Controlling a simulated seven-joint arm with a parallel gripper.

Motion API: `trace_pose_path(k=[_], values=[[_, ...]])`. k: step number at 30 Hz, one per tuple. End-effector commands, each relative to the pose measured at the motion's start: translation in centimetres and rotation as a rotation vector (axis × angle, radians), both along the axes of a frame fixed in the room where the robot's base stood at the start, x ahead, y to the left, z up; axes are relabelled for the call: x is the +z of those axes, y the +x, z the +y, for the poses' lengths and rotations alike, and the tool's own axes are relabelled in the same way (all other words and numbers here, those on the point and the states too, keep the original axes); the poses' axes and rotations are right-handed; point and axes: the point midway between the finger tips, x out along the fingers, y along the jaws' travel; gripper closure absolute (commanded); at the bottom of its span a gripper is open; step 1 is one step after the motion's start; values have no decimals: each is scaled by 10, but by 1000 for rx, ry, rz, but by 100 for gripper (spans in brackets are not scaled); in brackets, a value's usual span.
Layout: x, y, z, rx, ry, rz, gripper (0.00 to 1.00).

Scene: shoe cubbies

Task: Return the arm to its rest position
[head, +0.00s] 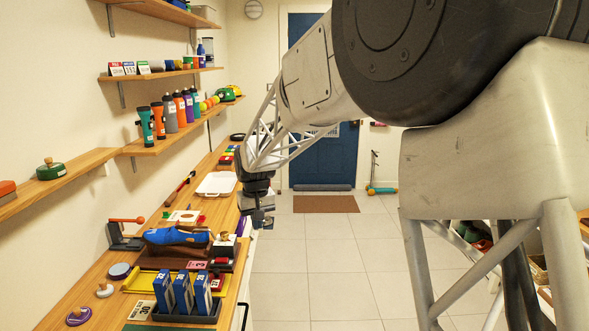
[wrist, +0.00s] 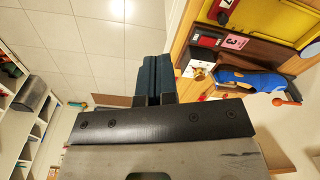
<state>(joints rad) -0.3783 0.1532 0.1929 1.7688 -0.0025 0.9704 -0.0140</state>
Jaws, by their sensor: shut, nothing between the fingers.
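My gripper (head: 258,214) hangs from the end of my arm at the right edge of the wooden counter (head: 113,291), in the middle of the head view. In the wrist view my gripper (wrist: 153,78) shows its two dark fingers pressed together with nothing between them. It is apart from the things on the counter. My arm stretches from the upper right of the head view toward the counter. No other object belongs to this task.
A blue tool (head: 178,236), a rack with blue boxes (head: 184,296) and a white tray (head: 216,184) are on the counter. Shelves with several bottles (head: 171,112) line the left wall. The tiled floor (head: 318,262) right of the counter is open, up to a blue door (head: 334,164).

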Motion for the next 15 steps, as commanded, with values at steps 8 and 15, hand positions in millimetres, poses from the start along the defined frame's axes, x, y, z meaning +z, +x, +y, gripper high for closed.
trace_pose_path(k=[8,15], values=[[36,-51,-64,-61,9,-26,100],[57,-99,-113,-112,14,-46,100]])
